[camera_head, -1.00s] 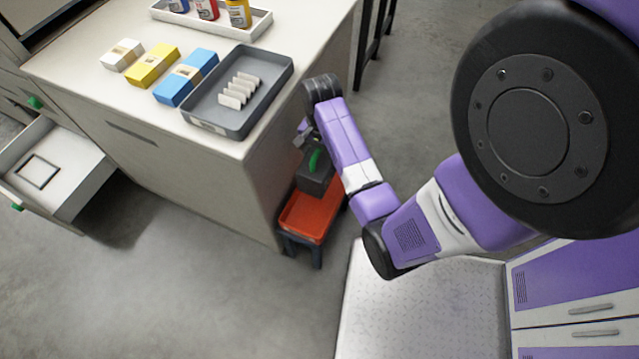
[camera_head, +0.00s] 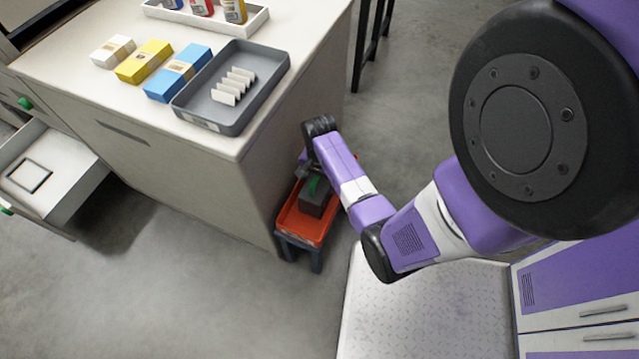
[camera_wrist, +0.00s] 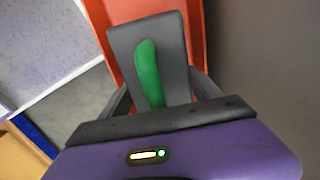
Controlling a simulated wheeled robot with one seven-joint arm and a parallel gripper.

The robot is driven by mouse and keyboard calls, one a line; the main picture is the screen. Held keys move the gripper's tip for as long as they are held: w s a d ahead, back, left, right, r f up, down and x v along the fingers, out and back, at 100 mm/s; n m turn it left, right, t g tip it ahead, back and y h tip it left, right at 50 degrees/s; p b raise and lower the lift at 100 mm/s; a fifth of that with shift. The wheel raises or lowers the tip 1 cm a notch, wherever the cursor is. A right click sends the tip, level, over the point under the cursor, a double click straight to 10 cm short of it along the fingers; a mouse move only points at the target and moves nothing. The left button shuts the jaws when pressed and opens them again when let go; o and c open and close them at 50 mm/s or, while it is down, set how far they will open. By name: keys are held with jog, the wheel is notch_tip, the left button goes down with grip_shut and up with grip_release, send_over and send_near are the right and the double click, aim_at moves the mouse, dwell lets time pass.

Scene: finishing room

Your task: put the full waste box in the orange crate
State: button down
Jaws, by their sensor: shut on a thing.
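The waste box (camera_head: 313,201) is dark grey with a green handle or strip on top. It is over the orange crate (camera_head: 297,229), within its outline in the head view; whether it touches the crate's floor I cannot tell. My gripper (camera_head: 311,173) is above the box and shut on it, partly hidden by my forearm. In the wrist view the box (camera_wrist: 178,40) with its green part lies between my fingers, and the crate's orange wall (camera_wrist: 100,14) shows around it. The box's contents are not visible.
The crate rests on a dark low stand (camera_head: 300,250) beside the workbench (camera_head: 240,180). On the bench are a grey tray (camera_head: 195,122) with white pieces, several small boxes and a white tray (camera_head: 205,22) with bottles. An open drawer (camera_head: 70,190) juts out at left.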

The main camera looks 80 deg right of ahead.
jog(key=shift+f, duration=0.2)
jog(key=shift+c, duration=0.7)
grip_release()
